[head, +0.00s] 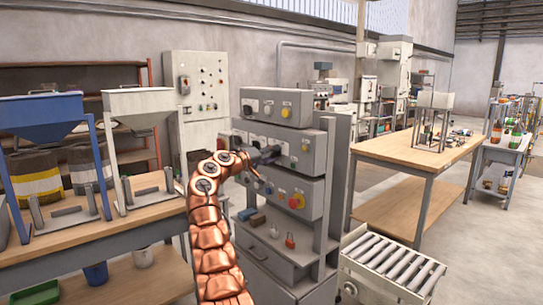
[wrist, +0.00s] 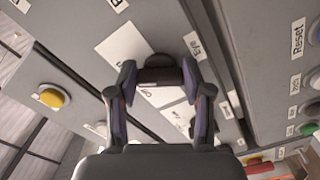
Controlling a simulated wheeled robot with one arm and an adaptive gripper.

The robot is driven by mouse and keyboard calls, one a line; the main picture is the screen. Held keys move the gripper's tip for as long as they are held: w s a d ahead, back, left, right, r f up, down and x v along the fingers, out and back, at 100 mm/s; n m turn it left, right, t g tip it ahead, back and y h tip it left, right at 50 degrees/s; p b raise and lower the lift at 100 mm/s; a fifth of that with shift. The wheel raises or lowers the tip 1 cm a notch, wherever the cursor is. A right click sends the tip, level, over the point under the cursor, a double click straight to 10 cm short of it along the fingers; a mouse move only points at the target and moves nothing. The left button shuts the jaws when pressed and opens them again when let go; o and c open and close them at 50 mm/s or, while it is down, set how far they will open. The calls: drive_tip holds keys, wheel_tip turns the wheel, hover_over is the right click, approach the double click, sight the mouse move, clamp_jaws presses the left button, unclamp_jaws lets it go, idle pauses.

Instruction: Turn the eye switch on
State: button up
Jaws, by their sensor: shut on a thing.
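The eye switch is a dark rotary knob (wrist: 158,61) on a pale plate on a grey panel. A label reading "Eye" (wrist: 194,46) is beside it in the wrist view. My gripper (wrist: 160,76) has its two fingers on either side of the knob and is shut on it. An "OFF" mark shows on the plate between the fingers; the knob's pointer direction is not clear. In the head view my gripper (head: 264,157) is at the middle boxes of the grey control stand (head: 312,152), and the knob is hidden there.
In the wrist view a yellow button (wrist: 51,97) is at the left, and labelled buttons including "Reset" (wrist: 298,37) are at the right. In the head view a red knob (head: 296,201) sits below my gripper. A roller conveyor (head: 393,266) stands at the front right.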

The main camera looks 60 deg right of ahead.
drive_tip(key=shift+f, duration=0.1)
drive_tip(key=o, duration=1.2)
drive_tip(key=shift+c, duration=0.2)
drive_tip(key=shift+w, duration=0.1)
drive_tip(key=shift+v, duration=0.9)
drive_tip(key=shift+w+a, duration=0.1)
drive_tip(key=shift+a, duration=0.55)
approach(273, 154)
drive_tip(key=shift+v, duration=1.2)
